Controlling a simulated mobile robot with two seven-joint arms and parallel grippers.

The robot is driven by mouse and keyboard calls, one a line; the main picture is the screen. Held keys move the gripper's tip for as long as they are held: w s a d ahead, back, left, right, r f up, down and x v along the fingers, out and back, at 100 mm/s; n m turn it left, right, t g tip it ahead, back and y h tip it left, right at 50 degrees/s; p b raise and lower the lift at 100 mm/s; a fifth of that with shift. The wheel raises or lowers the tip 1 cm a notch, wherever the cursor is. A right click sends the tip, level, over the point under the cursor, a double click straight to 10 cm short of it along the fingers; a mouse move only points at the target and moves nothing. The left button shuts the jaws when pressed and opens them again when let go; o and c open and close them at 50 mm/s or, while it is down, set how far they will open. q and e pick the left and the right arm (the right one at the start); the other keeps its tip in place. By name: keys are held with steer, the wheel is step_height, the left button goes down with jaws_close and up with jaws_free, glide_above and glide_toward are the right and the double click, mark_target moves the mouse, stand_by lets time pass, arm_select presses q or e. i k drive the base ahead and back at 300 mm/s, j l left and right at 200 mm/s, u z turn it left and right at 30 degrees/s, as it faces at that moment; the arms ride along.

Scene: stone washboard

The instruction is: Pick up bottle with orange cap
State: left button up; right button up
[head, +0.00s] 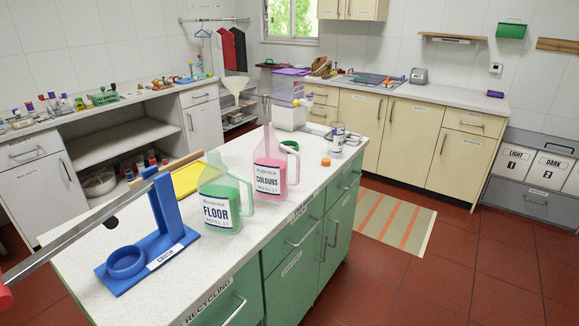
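A small, squat orange cap-like item (325,162) sits on the white island top near its right edge. I cannot tell whether a bottle belongs to it. A jug of green liquid labelled FLOOR (219,212) and a jug of pink liquid labelled COLOURS (268,170) stand upright on the island. I see no orange cap on either. Small bottles with coloured caps (52,100) stand on the left counter, too small to tell an orange cap for sure. Neither of my grippers is in view.
A blue CRUSH stand (158,250) with a long grey lever fills the island's near left. A striped mat (396,222) lies on the clear red floor at right.

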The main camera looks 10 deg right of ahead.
mark_target(337, 128)
steer(key=z, duration=1.6)
steer(key=i+l, duration=0.2)
steer(key=i, duration=0.35)
steer(key=i+l+z, duration=0.1)
steer(key=i, duration=0.45)
steer(key=l, duration=0.1)
